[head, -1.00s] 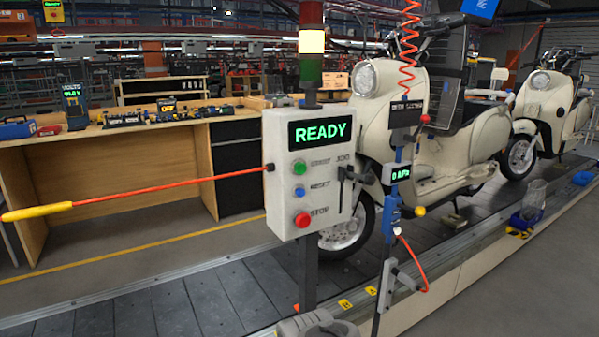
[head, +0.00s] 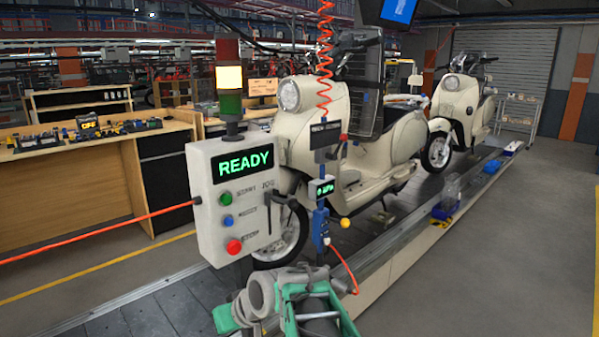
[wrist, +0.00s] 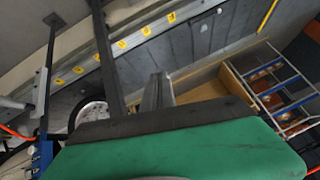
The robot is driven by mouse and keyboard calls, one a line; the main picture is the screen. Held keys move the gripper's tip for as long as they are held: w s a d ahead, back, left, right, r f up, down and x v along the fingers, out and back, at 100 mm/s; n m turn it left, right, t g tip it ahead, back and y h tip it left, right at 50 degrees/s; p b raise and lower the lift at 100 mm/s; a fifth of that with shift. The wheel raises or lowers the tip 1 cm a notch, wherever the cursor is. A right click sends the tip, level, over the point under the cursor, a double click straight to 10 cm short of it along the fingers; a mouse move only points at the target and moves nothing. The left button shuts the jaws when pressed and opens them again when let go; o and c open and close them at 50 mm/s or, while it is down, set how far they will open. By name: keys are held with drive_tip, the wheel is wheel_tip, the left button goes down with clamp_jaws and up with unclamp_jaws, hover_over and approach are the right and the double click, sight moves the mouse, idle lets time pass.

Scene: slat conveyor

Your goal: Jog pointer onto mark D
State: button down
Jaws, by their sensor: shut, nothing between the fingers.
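The control box (head: 238,190) stands on a post left of centre in the head view. Its display (head: 244,163) reads READY. A dark jog lever (head: 281,197) is on its right side, below a blurred label. Several yellow marks (wrist: 121,44) line the conveyor's edge rail in the wrist view; their letters are too small to read. I cannot make out the pointer. My gripper (wrist: 158,90) shows in the wrist view as closed grey fingers beyond the green housing, holding nothing. In the head view my green and grey arm is at the bottom centre, below the box.
A cream scooter (head: 345,135) stands on the slat conveyor (head: 160,310) behind the box, with another scooter (head: 460,110) farther right. A blue tool (head: 320,225) hangs from a red coiled hose beside the box. A red rod (head: 100,234) sticks out left. Floor at right is clear.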

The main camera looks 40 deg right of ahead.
drive_tip(key=w+d+r+m+t+h+p, duration=0.15)
drive_tip(key=d+r+t+p, duration=0.35)
drive_tip(key=d+r, duration=0.95)
drive_tip(key=s+d+r+m+t+h+p, duration=0.2)
drive_tip(key=s+d+r, duration=0.5)
drive_tip(key=d+r, duration=0.4)
drive_tip(key=r+m+t+p, duration=0.1)
drive_tip(key=t, duration=0.1)
drive_tip(key=shift+d+r+t, duration=0.25)
drive_tip(key=shift+d+t, duration=0.05)
drive_tip(key=shift+d, duration=0.1)
drive_tip(key=shift+w+h, duration=0.2)
drive_tip(key=shift+h, duration=0.05)
drive_tip(key=p, duration=0.3)
hover_over(283, 200)
drive_tip(key=s+d, duration=0.3)
drive_tip(key=s, duration=0.1)
drive_tip(key=f, duration=0.1)
drive_tip(key=a+f, duration=0.1)
drive_tip(key=s+f, duration=0.1)
drive_tip(key=f, duration=0.1)
drive_tip(key=shift+a+p, duration=0.25)
drive_tip(key=shift+p, duration=0.15)
